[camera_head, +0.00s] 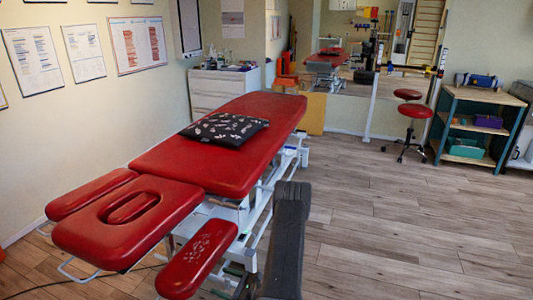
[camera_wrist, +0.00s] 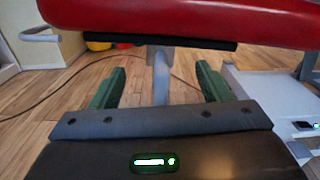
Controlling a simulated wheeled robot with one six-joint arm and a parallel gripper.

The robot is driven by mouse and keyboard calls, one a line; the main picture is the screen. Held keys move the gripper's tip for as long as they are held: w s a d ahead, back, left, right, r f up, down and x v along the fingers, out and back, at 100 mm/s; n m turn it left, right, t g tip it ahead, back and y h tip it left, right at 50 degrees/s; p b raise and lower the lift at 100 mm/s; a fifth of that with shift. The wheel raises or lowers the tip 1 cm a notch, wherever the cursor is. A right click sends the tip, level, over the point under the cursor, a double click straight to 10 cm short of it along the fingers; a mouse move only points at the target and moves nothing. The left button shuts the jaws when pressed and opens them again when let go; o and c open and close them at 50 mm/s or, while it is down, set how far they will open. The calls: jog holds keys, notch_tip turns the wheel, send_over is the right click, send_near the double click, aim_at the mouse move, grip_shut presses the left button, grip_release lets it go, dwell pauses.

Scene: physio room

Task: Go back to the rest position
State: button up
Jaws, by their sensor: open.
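My gripper (camera_wrist: 160,80) shows in the wrist view, with its two green fingers spread apart. Nothing is held between them; a grey metal post of the treatment table stands beyond the gap. The underside of a red padded section (camera_wrist: 190,20) of the table hangs above and ahead of the fingers. In the head view, a dark link of my arm stands at the lower middle, close to the table's right side. My gripper cannot be made out in that view.
The red treatment table (camera_head: 205,165) fills the left and middle, with a dark patterned pillow (camera_head: 223,129) on it. A red stool (camera_head: 414,110) and a shelf unit (camera_head: 467,150) stand at the back right. The wooden floor (camera_head: 400,230) on the right is clear.

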jog(key=shift+m+p, duration=0.6)
jog(key=shift+m, duration=0.1)
